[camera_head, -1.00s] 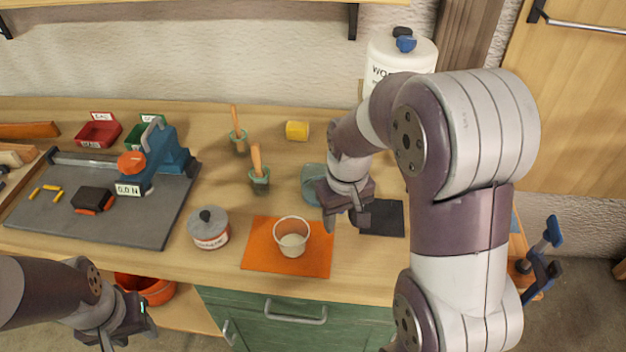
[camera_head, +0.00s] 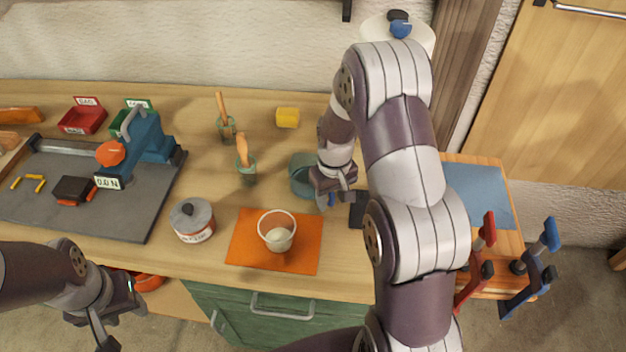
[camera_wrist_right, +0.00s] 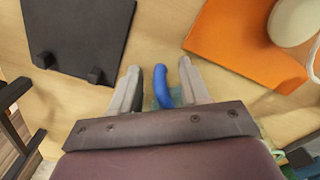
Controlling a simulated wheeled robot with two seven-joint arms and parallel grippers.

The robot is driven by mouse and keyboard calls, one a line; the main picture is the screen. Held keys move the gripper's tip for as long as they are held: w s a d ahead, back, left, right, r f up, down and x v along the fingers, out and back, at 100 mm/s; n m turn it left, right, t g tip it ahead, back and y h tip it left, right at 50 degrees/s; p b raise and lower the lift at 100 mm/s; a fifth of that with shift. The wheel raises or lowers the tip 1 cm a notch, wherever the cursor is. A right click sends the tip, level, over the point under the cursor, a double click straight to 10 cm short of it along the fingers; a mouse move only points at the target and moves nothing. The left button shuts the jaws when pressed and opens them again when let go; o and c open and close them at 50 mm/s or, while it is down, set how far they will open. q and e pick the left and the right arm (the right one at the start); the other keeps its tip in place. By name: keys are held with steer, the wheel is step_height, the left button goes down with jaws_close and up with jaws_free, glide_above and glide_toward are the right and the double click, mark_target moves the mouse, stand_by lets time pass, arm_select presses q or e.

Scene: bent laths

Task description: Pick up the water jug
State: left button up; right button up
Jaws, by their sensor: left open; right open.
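The water jug (camera_head: 301,176) is a teal, see-through vessel on the workbench, partly hidden by my right gripper. A blue curved handle (camera_wrist_right: 163,86), seemingly the jug's, shows in the right wrist view. My right gripper (camera_head: 338,202) is open at the jug's right side. My left gripper (camera_head: 116,330) is open and empty in front of the bench, at lower left.
An orange mat (camera_head: 246,247) with a white cup (camera_head: 277,232) lies left of my right gripper. A lidded tin (camera_head: 192,222) stands beside it. A dark flat plate (camera_wrist_right: 78,35) lies right of the jug. Wooden-handled tools (camera_head: 243,160) stand behind.

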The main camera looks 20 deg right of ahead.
steer(key=shift+s+a, duration=0.1)
steer(key=shift+c, duration=0.6)
jaws_close()
steer(key=shift+r, duration=0.1)
